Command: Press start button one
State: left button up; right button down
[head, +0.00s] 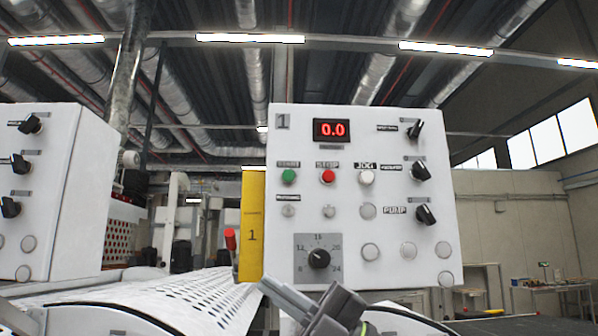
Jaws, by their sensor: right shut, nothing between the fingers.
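The control panel (300,218) is a white box marked "1" in its upper left corner, facing me. Its green start button (289,176) sits at the left under a small label. A red stop button (328,177) and a white jog button (366,177) are in the same row. My right gripper (268,284) is at the bottom of the head view, below the panel's lower left area, lower than the green button and apart from it. Its fingers are closed together and hold nothing. My left gripper does not show.
A red display (332,130) reads 0.0 above the buttons. A black dial (319,258) and black switches (425,215) are on the panel. A yellow plate (251,228) marked 1 stands at its left edge. Another white panel (80,190) is at far left. A perforated white cover (185,297) lies below.

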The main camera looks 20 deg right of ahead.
jog(key=s+d+r+m+t+h, duration=0.2)
jog(key=d+r+m+t+h, duration=0.2)
jog(key=r+h, duration=0.3)
jog(key=s+d+r+m+t+h, duration=0.3)
jog(key=r+h, duration=0.4)
jog(key=r, duration=0.5)
jog(key=shift+s+d+m+t+h, duration=0.2)
jog(key=shift+d+m+t+h, duration=0.3)
jog(key=shift+d+m, duration=0.65)
jog(key=shift+a+r, duration=0.1)
jog(key=p, duration=0.7)
send_near(283, 176)
jog(key=x, duration=0.3)
jog(key=a+x, duration=0.1)
jog(key=x, duration=0.1)
jog(key=shift+s+r, duration=0.15)
jog(key=shift+s, duration=0.05)
jog(key=shift+w+d+p, duration=0.35)
jog(key=shift+w+p, duration=0.1)
jog(key=shift+w, duration=0.15)
jog(key=shift+a, duration=0.1)
